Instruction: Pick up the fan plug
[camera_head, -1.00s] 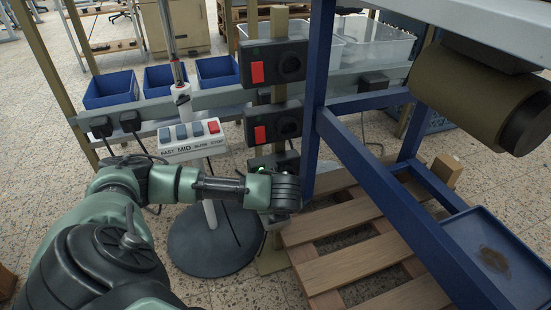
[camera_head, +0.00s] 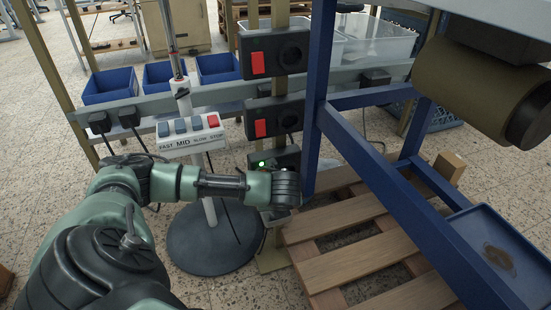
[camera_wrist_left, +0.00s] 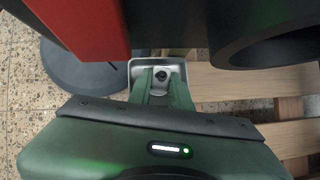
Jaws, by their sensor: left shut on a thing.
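My left gripper (camera_head: 285,188) is in front of the lowest black socket box (camera_head: 288,157) on the post. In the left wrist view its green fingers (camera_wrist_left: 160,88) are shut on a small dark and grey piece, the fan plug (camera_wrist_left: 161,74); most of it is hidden. A red switch (camera_wrist_left: 75,28) and a round dark socket (camera_wrist_left: 285,45) are close above the fingers. The fan stand has a round dark base (camera_head: 214,243) and a white control panel (camera_head: 190,140) with blue keys and a red one. My right gripper is not in view.
Two more socket boxes, the upper (camera_head: 284,53) and the middle (camera_head: 284,117), sit above on the post. A blue frame leg (camera_head: 316,110) stands just right of my gripper. A wooden pallet (camera_head: 345,237) lies below, and blue bins (camera_head: 110,87) stand behind.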

